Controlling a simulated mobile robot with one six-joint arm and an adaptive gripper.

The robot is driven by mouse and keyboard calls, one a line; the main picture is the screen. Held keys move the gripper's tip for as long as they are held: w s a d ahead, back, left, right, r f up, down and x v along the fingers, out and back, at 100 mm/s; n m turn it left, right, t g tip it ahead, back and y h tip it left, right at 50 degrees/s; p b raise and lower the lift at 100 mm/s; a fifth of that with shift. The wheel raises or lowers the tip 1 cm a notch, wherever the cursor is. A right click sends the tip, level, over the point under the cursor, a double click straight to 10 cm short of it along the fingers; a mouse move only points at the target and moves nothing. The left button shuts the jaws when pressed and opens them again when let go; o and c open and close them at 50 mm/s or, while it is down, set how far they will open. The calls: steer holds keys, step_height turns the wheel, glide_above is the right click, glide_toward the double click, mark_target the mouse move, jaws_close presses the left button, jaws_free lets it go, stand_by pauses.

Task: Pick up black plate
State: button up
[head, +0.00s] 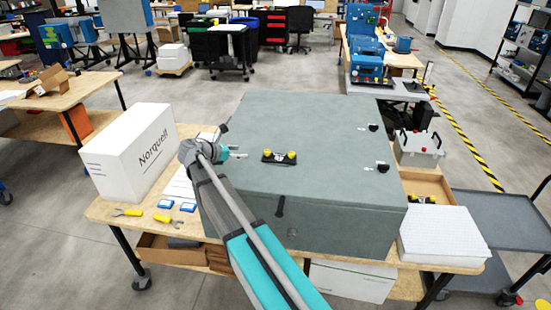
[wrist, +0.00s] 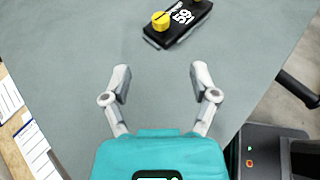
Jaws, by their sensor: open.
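The black plate (head: 270,158) lies on top of the large grey-green box (head: 300,118) and carries two yellow knobs. My gripper (wrist: 161,76) is open and empty over the box's top face. Its two fingers are apart, and the plate lies beyond the fingertips, not between them. In the head view my gripper (head: 226,153) shows small and teal, left of the plate; its fingers are hard to make out.
A white Norquell box (head: 130,152) stands left of the grey-green box. Black fittings (head: 383,167) sit along the box's right edge. A wooden tray (head: 432,183) with a black-and-yellow part and a white rack (head: 442,236) are at right. The box top around the plate is clear.

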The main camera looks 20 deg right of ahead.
steer(key=shift+w+f, duration=0.1)
steer(key=b, duration=0.3)
glide_toward(268, 150)
steer(key=d, duration=0.1)
steer(key=d+f, duration=0.1)
steer(key=f, duration=0.1)
steer(key=shift+w+d+f, duration=0.1)
steer(key=shift+w+d, duration=0.15)
steer(key=shift+d, duration=0.15)
steer(key=shift+x, duration=0.75)
steer(key=shift+d, duration=0.1)
steer(key=shift+b+x, duration=1.15)
steer(key=shift+x, duration=1.35)
jaws_close()
